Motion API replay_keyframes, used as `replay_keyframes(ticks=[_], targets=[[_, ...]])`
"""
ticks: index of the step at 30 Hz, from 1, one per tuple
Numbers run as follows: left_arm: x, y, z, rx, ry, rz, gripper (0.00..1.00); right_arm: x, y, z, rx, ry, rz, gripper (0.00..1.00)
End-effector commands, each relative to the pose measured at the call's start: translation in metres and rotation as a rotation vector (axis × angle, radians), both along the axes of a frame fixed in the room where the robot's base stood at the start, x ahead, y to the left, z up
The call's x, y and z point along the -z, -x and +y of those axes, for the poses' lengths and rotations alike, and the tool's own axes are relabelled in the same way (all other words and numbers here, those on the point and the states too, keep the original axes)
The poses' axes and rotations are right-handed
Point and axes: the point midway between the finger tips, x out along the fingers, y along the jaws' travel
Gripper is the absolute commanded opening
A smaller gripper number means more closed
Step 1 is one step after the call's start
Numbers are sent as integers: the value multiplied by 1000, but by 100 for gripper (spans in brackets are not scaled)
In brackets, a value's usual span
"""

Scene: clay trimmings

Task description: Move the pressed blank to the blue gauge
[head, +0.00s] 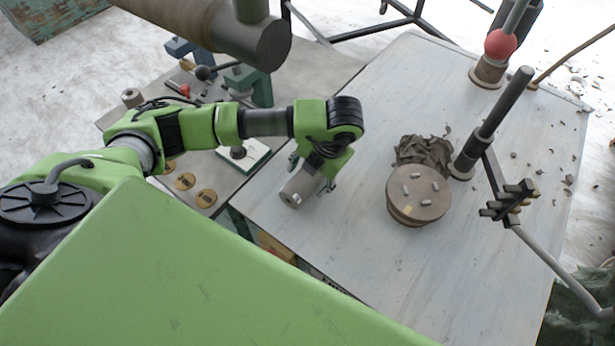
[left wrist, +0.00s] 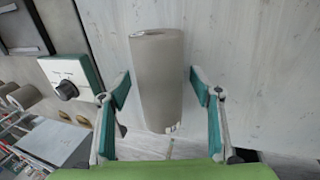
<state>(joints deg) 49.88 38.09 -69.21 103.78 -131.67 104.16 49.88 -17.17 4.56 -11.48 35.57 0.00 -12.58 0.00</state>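A grey cylinder (head: 300,188), which I take to be the pressed blank, lies on the pale table below my left gripper (head: 315,172). In the left wrist view the cylinder (left wrist: 158,75) lies between the two fingers of the left gripper (left wrist: 158,88). The fingers are spread, with a gap on each side of the cylinder. Small pale marks show at its ends. A blue bracket-like piece (head: 180,47), perhaps the blue gauge, stands on the grey bench at the back left, partly hidden by a large dark cylinder. My right gripper is not in view.
A round stack of discs (head: 405,208) with small pieces on top stands right of the gripper, before a heap of dark trimmings (head: 425,150). A teal bracket (head: 262,90), a white plate with a knob (head: 255,152) and brass discs (head: 185,181) are on the bench. Posts stand at right.

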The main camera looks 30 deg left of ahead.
Motion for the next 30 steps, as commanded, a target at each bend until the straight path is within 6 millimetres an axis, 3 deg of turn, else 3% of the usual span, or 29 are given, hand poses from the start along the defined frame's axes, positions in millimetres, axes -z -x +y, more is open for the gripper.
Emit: replay_keyframes(ticks=[1,6,20,25,30], targets=[[0,0,0,0,0,0,42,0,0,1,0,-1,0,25],[0,0,0,0,0,0,1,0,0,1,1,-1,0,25],[-13,-2,0,-2,1,-5,0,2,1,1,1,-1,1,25],[-35,0,-2,2,2,-6,0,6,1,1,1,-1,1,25],[-65,21,-14,6,3,-8,0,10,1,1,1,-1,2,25]])
